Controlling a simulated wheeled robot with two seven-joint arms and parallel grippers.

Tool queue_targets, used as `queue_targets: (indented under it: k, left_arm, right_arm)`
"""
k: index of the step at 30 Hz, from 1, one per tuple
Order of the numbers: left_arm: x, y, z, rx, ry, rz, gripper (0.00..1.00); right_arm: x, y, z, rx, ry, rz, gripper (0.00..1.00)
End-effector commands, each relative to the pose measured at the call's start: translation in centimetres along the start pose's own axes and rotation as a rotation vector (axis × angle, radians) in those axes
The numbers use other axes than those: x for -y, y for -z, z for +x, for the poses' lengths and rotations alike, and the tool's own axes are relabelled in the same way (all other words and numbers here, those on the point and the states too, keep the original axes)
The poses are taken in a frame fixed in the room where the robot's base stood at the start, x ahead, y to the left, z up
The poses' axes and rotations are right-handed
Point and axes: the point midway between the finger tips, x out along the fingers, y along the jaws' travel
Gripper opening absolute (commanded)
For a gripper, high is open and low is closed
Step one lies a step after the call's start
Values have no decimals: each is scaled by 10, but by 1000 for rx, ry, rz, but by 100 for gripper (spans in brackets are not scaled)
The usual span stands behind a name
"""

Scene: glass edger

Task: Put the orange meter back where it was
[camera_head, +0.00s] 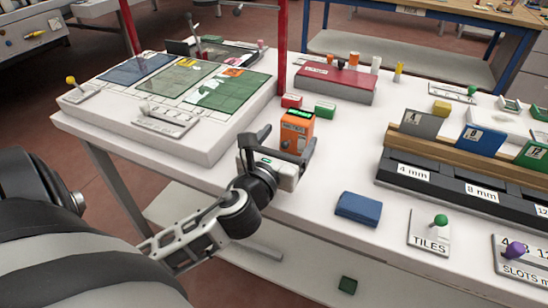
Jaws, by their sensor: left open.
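My left gripper (287,138) reaches in from the lower left and is open. Its fingers show on either side of the meter, and the gripper body hides the meter's lower part. I cannot tell whether either finger touches it. My right gripper is not in view.
Small red (291,101) and green (325,111) blocks stand just behind the meter, before a red box (334,82). A blue block (358,208) lies near the front edge. A slotted rack (468,185) stands at right. A raised board (215,135) is at left.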

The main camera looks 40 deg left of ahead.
Motion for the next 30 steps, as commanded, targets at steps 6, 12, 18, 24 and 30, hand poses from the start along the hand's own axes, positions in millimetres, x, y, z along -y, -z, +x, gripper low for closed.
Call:
queue_targets:
  k: [6, 12, 18, 24, 30]
  left_arm:
    - [0, 2, -48, -3, -1, -2, 80]
    - [0, 1, -71, -1, -1, -1, 80]
    - [0, 0, -76, 1, -2, -2, 80]
    - [0, 0, -76, 1, -1, -2, 80]
    - [0, 0, -75, 1, -1, -1, 80]
  right_arm:
    - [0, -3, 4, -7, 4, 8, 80]
    - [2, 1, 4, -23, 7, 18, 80]
    - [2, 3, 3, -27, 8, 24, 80]
    - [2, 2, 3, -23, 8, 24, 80]
    - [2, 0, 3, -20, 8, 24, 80]
